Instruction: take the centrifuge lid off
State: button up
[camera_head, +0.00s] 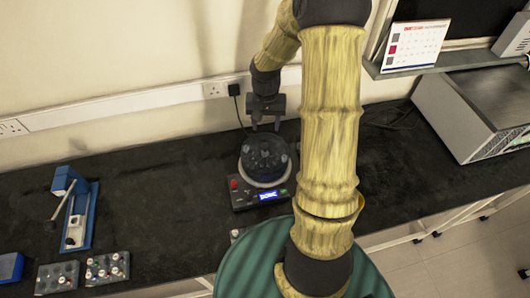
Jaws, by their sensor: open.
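The centrifuge (242,200) stands on the dark bench, with a lit blue display, a red button at its left and a green one at its right. A dark round lid or rotor top (264,158) sits within its pale ring; at this size I cannot tell clearly which. My gripper (266,127) points down over the back part of that dark round top. Its two fingers are apart, with nothing visible between them. I cannot tell whether the fingertips touch the top.
A blue device with a lever (76,215) and racks of small capped vials (107,268) stand at the left. A metal-sided box (465,115) is at the right. A wall socket and cable are behind.

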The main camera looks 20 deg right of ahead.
send_over(265, 145)
jog(key=f, duration=0.4)
jog(key=shift+s+p, duration=0.3)
jog(key=shift+p, duration=0.05)
jog(key=shift+w+d+f, duration=0.1)
jog(key=shift+w+f, duration=0.05)
jog(key=shift+f, duration=0.45)
jog(key=shift+w+f+p, duration=0.15)
jog(key=shift+f+p, duration=0.85)
jog(key=shift+f, duration=1.6)
grip_shut()
